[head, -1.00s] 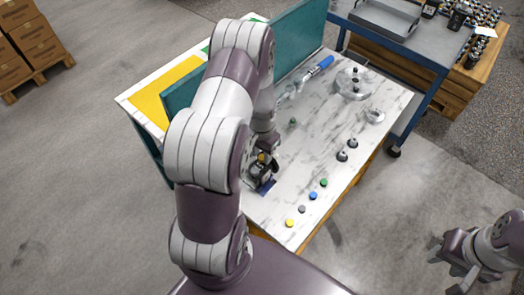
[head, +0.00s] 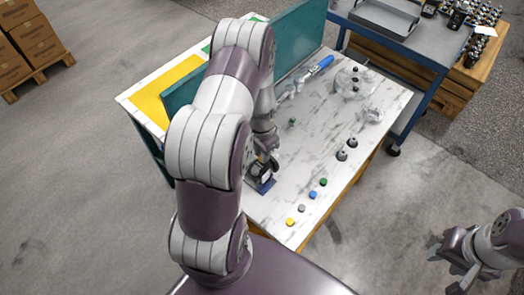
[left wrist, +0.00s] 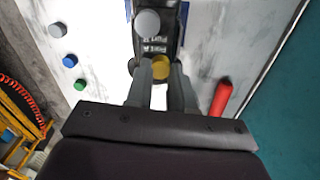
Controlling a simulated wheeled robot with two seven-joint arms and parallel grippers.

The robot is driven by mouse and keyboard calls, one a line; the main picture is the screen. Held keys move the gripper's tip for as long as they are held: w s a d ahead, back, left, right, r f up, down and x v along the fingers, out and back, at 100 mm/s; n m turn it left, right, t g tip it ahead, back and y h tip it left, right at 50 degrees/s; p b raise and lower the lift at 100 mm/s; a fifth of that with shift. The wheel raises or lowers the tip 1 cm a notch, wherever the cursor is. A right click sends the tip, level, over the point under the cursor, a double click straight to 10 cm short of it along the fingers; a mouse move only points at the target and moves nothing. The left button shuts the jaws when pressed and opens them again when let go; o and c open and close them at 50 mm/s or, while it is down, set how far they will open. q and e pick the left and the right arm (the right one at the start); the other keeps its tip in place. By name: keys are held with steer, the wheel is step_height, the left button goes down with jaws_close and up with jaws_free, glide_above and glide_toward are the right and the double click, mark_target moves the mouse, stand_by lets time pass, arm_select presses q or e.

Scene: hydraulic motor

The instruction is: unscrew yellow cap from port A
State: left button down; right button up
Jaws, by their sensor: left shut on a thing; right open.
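The hydraulic motor (left wrist: 152,45) is a dark block with a label and sits on the marble-topped table. In the head view the motor (head: 264,181) is partly hidden by my left arm. A yellow cap (left wrist: 161,67) shows between the fingertips of my left gripper (left wrist: 160,74), which is shut on it at the motor. A round grey part (left wrist: 147,23) sits on the motor beyond the cap. My right gripper (head: 452,255) is open and empty, off the table at the lower right.
Loose yellow (head: 290,222), grey (head: 302,208), blue (head: 313,195) and green (head: 323,182) caps line the table's near edge. A red cylindrical object (left wrist: 220,98) lies right of the gripper. A teal panel (head: 298,38) borders the table's far side. Metal parts (head: 353,82) stand at the back.

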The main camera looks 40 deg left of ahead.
arm_select(q)
steer(key=n, duration=0.3)
steer(key=shift+r+n+p, duration=0.15)
steer(key=shift+n+p, duration=0.2)
steer(key=shift+n, duration=0.95)
steer(key=shift+n+p, duration=0.3)
steer(key=shift+n, duration=2)
steer(key=c, duration=1.2)
jaws_free()
